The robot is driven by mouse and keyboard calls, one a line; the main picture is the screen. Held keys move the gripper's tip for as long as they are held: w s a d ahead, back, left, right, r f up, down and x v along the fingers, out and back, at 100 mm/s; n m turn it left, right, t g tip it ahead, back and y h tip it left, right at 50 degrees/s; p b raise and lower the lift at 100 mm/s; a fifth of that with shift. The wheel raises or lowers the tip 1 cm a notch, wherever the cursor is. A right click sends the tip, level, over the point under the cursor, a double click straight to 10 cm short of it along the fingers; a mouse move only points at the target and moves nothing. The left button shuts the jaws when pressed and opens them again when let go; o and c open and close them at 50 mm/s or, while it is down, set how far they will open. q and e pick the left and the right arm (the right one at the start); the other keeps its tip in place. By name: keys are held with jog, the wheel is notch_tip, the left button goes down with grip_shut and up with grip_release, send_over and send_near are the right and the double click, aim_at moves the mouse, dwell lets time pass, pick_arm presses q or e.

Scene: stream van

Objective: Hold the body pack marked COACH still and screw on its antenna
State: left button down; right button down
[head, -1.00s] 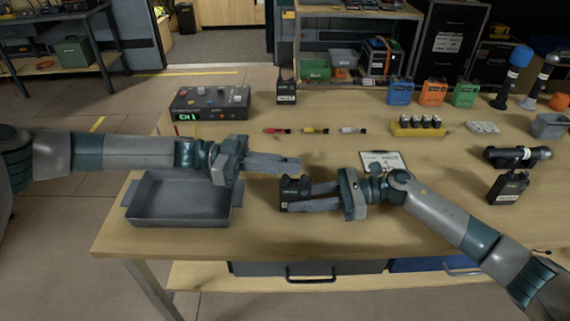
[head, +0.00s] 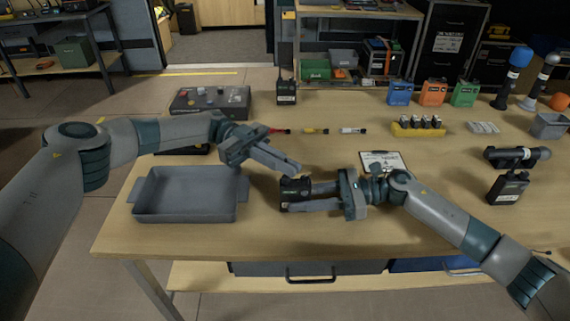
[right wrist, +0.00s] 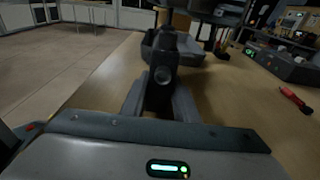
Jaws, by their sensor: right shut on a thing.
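A small black body pack (head: 296,188) is between the fingers of my right gripper (head: 298,198), which is shut on it near the table's middle. Its label is too small to read. In the right wrist view the dark pack (right wrist: 160,92) stands between the fingers, with a round fitting showing. My left gripper (head: 294,170) is just above and beside the pack; its finger gap is unclear and I see no antenna in it. Three short rods, probably antennas, lie behind: one with a red end (head: 280,130), one yellow (head: 316,131), one white (head: 353,131).
A grey tray (head: 185,215) sits at the left front. A console (head: 210,101) is behind it, partly hidden by my left arm. Another black pack with an antenna (head: 286,95) stands at the back. A clipboard (head: 383,160) lies behind my right gripper. The front middle is clear.

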pick_arm(q)
jog(key=shift+a, duration=0.1)
jog(key=c, duration=1.9)
grip_release()
jog(key=shift+m, duration=0.3)
jog(key=v, duration=0.7)
jog(key=shift+w, duration=0.25)
pick_arm(e)
jog(key=c, duration=1.3)
grip_release()
